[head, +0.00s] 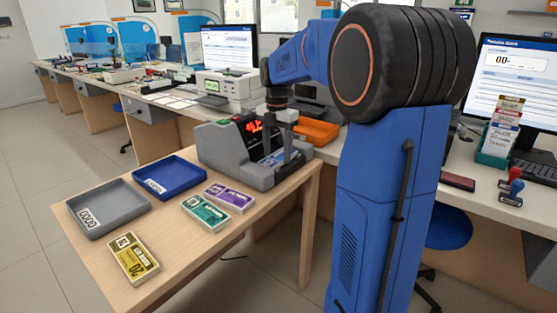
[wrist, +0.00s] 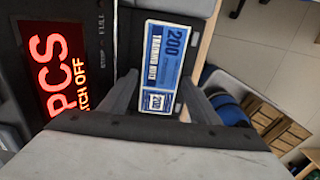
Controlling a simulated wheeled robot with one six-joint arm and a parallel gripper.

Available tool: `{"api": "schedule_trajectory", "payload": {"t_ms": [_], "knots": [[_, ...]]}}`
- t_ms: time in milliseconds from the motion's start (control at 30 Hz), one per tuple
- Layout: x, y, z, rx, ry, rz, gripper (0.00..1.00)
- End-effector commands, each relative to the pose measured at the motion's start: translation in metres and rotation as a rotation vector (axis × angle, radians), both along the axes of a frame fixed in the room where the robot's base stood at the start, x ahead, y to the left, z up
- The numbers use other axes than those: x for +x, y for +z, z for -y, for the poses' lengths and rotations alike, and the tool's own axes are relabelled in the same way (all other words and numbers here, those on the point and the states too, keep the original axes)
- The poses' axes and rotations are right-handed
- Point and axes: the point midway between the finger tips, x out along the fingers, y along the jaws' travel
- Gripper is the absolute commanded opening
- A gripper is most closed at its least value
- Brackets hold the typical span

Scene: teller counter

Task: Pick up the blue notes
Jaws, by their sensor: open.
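The blue notes (wrist: 161,58) are a blue and white bundle marked 200. They lie in the tray of the grey note counter (head: 212,143), which has a red lit display. In the head view only a small part of the blue notes (head: 272,159) shows between my fingers. My gripper (head: 277,153) points down over the counter's tray and is open. In the wrist view, the fingers of my gripper (wrist: 163,100) stand on either side of the near end of the notes, with nothing clamped. Whether the fingers touch the notes I cannot tell.
On the wooden table (head: 167,229) lie purple notes (head: 229,196), green notes (head: 205,213) and yellow notes (head: 133,258). A grey tray (head: 96,230) and a blue tray (head: 193,187) look empty. An orange tray (head: 318,136) is on the counter behind the machine.

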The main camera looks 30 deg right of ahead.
Motion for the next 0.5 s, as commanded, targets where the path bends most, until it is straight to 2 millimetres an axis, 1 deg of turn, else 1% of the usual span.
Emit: {"api": "schedule_trajectory", "payload": {"t_ms": [100, 300, 333, 367, 400, 433, 467, 500], "knots": [[0.0001, -0.0055, 0.0, 0.0, 0.0, 0.001, 0.56], [0.0002, -0.0057, 0.0, -0.001, 0.0, 0.001, 0.56], [0.0002, -0.0057, -0.0001, -0.001, 0.0, 0.001, 0.51], [0.0002, -0.0057, -0.0001, -0.001, 0.0, 0.001, 0.44], [0.0001, -0.0056, 0.0, -0.001, 0.0, 0.001, 0.35], [0.0002, -0.0056, -0.0001, -0.001, 0.0, 0.001, 0.28], [0.0001, -0.0056, 0.0, -0.001, 0.0, 0.001, 0.24], [0.0001, -0.0056, 0.0, -0.001, 0.0, 0.001, 0.24]]}}
